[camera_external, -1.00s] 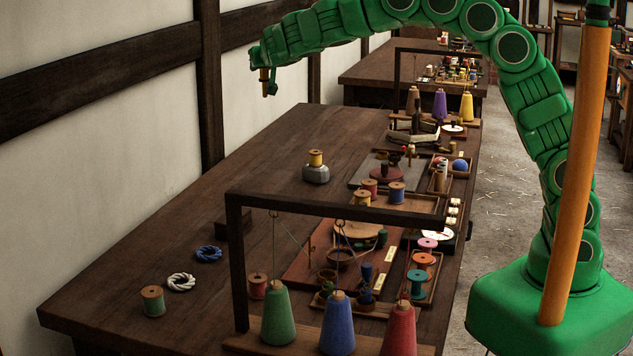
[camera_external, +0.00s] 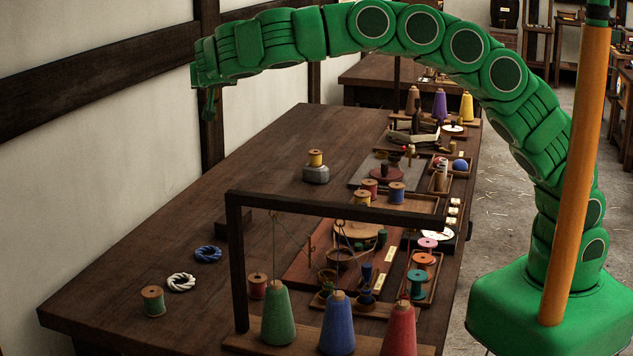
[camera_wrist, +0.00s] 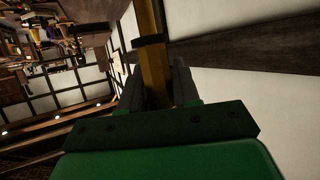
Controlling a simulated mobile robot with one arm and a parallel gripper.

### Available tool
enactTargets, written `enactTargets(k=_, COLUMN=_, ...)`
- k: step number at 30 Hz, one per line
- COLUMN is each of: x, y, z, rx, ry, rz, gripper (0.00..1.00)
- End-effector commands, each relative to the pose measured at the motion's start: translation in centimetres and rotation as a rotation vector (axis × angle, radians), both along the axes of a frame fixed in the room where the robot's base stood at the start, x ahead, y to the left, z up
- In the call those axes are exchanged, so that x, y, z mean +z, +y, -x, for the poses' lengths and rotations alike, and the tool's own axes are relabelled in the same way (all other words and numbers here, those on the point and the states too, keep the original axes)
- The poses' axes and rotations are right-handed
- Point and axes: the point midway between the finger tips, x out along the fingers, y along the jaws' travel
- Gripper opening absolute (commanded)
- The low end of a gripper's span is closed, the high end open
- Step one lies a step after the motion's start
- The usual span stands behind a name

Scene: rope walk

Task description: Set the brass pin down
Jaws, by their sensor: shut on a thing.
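My gripper (camera_external: 207,110) hangs high at the upper left in the external view, in front of the wall and above the far left side of the table. In the wrist view my gripper (camera_wrist: 160,84) has its two dark fingers shut on the brass pin (camera_wrist: 153,68). The pin is a long yellow-brown rod with a dark band around it, and it reaches past the fingertips to the top edge. I cannot make out the pin in the external view now. The dark wooden table (camera_external: 200,195) is well below the gripper.
A yellow spool (camera_external: 316,158) stands on a grey block. Blue (camera_external: 208,254) and white (camera_external: 181,282) rope rings and a green spool (camera_external: 153,300) lie at the left. A dark frame (camera_external: 330,207) and coloured cones stand in front. The table's left middle is largely bare.

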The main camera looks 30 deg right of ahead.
Motion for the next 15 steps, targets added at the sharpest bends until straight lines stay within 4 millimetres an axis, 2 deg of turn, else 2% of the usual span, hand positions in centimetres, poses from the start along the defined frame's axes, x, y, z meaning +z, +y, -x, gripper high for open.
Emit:
enactTargets(k=1, x=-0.3, y=1.5, z=1.9, rx=0.002, ry=-0.002, rz=0.003, gripper=0.00)
enactTargets(k=6, x=-1.6, y=5.3, z=7.6, rx=0.008, ry=-0.002, rz=0.001, gripper=0.00)
enactTargets(k=15, x=-4.0, y=10.6, z=18.0, rx=0.048, ry=-0.003, rz=-0.003, gripper=0.00)
